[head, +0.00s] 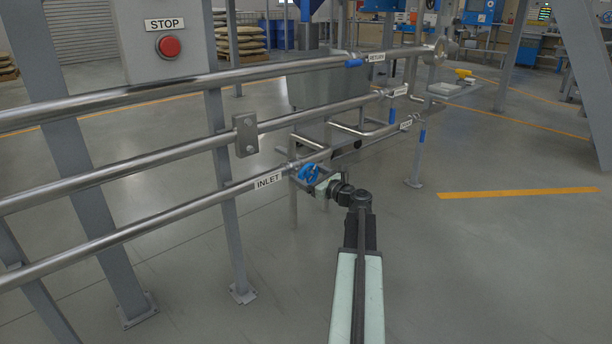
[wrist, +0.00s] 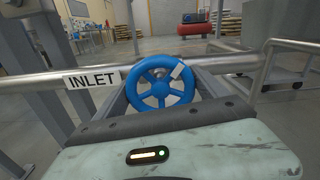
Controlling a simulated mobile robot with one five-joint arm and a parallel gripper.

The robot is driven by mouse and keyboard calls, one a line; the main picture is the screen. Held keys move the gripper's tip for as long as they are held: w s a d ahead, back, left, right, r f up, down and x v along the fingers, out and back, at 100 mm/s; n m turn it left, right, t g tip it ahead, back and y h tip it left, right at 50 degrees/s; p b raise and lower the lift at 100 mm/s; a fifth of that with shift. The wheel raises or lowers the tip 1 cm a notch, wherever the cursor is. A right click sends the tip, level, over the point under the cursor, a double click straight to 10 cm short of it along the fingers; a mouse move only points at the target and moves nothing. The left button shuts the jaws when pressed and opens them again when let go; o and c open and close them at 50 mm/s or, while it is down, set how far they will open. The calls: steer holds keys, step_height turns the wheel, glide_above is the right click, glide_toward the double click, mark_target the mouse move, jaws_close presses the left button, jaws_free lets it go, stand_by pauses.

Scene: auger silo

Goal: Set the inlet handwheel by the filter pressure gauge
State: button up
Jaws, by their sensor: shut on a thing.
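The blue inlet handwheel (head: 309,173) is on the lowest pipe, just right of the white INLET label (head: 268,181). In the wrist view the handwheel (wrist: 161,83) faces me, with several spokes and a white mark on its upper right rim. My gripper (head: 313,179) is at the wheel, shut on it, with one grey finger on each side of the rim in the wrist view (wrist: 163,92). The INLET label (wrist: 92,80) is left of the wheel there. I cannot make out a filter pressure gauge or its reading in either view.
Three steel pipes (head: 120,160) run across the left on grey posts. A red STOP button (head: 169,46) is on a grey column. A grey bin (head: 325,85) stands behind the pipes. Open floor (head: 490,260) lies to the right, with a yellow line (head: 520,193).

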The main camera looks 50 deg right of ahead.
steer(key=shift+w+a+n, duration=0.1)
steer(key=shift+w+n, duration=0.1)
steer(key=shift+n, duration=1.7)
steer(key=n, duration=0.4)
steer(key=shift+n, duration=0.3)
steer(key=n, duration=0.3)
steer(key=shift+f+n, duration=0.1)
steer(key=shift+n, duration=2)
steer(key=o, duration=1.3)
steer(key=shift+s, duration=0.1)
